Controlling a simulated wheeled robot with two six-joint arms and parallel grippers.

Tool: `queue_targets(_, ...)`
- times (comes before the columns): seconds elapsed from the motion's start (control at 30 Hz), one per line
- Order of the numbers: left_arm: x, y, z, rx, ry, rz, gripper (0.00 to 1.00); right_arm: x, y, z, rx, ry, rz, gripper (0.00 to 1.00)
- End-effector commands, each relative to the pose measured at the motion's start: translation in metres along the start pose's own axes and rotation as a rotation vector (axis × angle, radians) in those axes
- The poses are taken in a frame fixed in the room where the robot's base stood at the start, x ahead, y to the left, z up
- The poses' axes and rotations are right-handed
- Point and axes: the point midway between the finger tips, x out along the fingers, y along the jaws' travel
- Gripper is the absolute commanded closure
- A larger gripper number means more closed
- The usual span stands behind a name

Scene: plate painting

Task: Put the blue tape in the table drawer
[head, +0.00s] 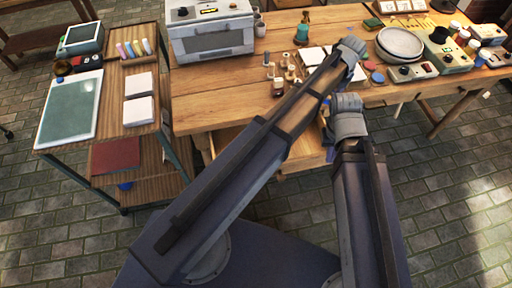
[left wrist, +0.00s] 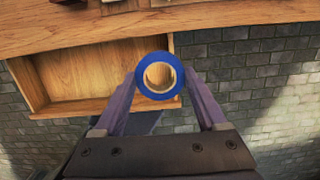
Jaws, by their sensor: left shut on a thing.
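The blue tape (left wrist: 140,76) is a blue ring held between the fingertips of my left gripper (left wrist: 160,76) in the left wrist view. The table drawer (left wrist: 88,88) is open, and its wooden inside looks empty where it shows. The tape overlaps the drawer's right end in that view; its height above it is unclear. In the head view the drawer (head: 227,138) is partly hidden behind my left arm.
The wooden table (head: 215,95) carries a white oven-like box (head: 212,38), small bottles (head: 280,82), grey plates (head: 400,42) and several devices at the right. A shelf cart (head: 118,85) stands at the left. Brick floor lies below.

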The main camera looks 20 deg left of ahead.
Motion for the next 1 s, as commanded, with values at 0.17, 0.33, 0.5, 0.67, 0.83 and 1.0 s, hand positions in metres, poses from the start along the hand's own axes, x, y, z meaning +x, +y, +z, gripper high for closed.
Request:
queue_targets(0.17,0.009,0.017,-0.001,-0.003,0.000,0.000,0.79,0.009,-0.001,-0.001,0.000,0.000,0.000,1.00)
queue_targets(0.33,0.039,0.085,-0.007,-0.014,0.001,0.001,0.79,0.039,-0.004,-0.003,0.000,0.000,0.000,1.00)
queue_targets(0.5,0.064,0.152,-0.016,-0.022,0.000,0.003,0.79,0.065,-0.006,-0.004,0.000,0.000,0.000,1.00)
queue_targets(0.67,0.077,0.192,-0.024,-0.024,0.000,0.004,0.79,0.079,-0.007,-0.005,0.000,0.000,0.000,1.00)
queue_targets(0.83,0.079,0.204,-0.025,-0.023,0.000,0.003,0.79,0.082,-0.008,-0.005,0.000,0.000,0.000,1.00)
queue_targets(1.0,0.082,0.203,-0.025,-0.022,0.000,0.003,0.79,0.085,-0.008,-0.005,0.000,0.000,0.000,1.00)
